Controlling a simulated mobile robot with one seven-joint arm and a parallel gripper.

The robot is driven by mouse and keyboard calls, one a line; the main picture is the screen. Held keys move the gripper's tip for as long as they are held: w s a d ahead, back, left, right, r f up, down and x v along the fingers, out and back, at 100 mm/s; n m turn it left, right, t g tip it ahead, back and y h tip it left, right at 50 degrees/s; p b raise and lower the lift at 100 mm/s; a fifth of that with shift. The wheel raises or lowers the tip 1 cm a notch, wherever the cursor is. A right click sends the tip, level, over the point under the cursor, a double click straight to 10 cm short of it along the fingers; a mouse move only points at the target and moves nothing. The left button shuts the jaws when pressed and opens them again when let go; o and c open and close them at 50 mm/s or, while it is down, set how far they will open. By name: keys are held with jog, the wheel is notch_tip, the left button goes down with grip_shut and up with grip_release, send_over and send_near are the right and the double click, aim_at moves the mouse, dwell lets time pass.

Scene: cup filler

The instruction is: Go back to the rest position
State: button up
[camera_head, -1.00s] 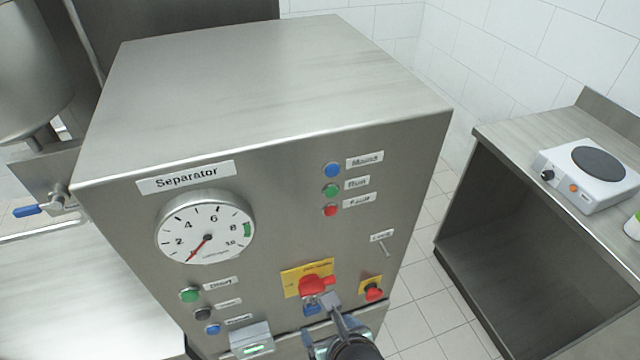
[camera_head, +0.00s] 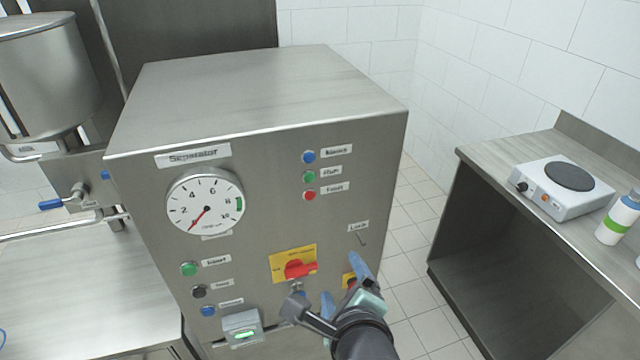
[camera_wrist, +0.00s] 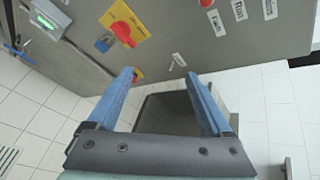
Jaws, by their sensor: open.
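My gripper (camera_head: 344,287) is open, its two blue fingers spread with nothing between them. It is in front of the lower right of the separator panel (camera_head: 262,217), apart from it as far as I can tell. In the wrist view my gripper (camera_wrist: 158,76) points toward the panel's edge and the floor. The red rotary switch (camera_head: 300,269) on its yellow plate is up and left of the gripper. A blue padlock (camera_wrist: 104,44) hangs beside the switch in the wrist view. The emergency button on a small yellow plate (camera_head: 349,281) is partly hidden by my gripper.
A steel bench (camera_head: 505,150) on the right holds a hot plate (camera_head: 562,187) and a bottle (camera_head: 618,218). A steel table (camera_head: 80,290) with pipes and a vessel (camera_head: 50,75) stands on the left. Tiled floor (camera_head: 400,240) is free between cabinet and bench.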

notch_tip(320, 180, up, 27)
jog(key=w+a+n+t, duration=0.1)
jog(key=n+t, duration=0.7)
jog(key=n, duration=0.5)
jog(key=s+a+r+n+t, duration=0.1)
jog(key=s+r+n+t, duration=0.2)
jog(key=r, duration=0.7)
jog(key=s+a+r+n+t+h, duration=0.1)
jog(key=s+r+n+t, duration=0.3)
jog(key=s+r+n, duration=0.4)
notch_tip(320, 180, up, 2)
jog(key=shift+r, duration=0.1)
jog(key=shift+a, duration=0.1)
